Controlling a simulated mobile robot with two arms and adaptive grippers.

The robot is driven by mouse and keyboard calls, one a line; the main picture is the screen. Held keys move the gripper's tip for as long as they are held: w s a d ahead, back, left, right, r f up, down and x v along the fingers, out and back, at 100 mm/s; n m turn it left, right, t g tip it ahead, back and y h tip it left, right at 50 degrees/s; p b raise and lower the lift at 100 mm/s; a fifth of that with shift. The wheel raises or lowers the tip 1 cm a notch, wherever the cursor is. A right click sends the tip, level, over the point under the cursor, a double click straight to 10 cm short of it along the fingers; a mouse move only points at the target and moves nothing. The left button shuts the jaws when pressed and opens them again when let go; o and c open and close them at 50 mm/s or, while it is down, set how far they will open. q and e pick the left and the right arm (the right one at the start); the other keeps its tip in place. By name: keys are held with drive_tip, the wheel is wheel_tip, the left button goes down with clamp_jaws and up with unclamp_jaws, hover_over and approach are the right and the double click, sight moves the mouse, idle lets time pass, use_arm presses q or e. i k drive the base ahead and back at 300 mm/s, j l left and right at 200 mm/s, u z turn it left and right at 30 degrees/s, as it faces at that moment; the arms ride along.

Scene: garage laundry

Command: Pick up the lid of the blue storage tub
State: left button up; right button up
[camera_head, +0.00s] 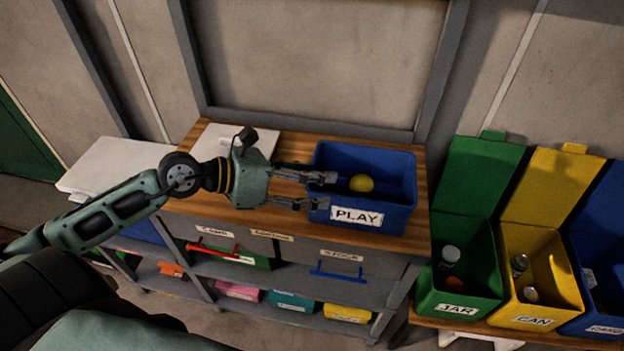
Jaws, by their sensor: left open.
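My left gripper (326,190) is open and empty, its two fingers pointing right. Its fingertips overlap the left side of an open blue tub (390,215) marked PLAY; I cannot tell whether they touch it. A yellow ball (361,183) lies in this tub, and no lid is on it. A flat white panel (213,137) lies on the bench, partly hidden behind my left gripper. A larger white slab (115,162) is further left, with something blue (145,230) below it, partly hidden by my arm. I cannot tell which white piece is the lid. My right gripper is not in view.
The wooden bench (408,240) has drawers and shelves with several coloured boxes below. Green (460,285), yellow (540,300) and blue (597,313) bins stand open at the right. A wall rises behind the bench. Some bare bench top shows between the white panel and the PLAY tub.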

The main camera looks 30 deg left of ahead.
sight(216, 142)
drive_tip(key=u, duration=1.4)
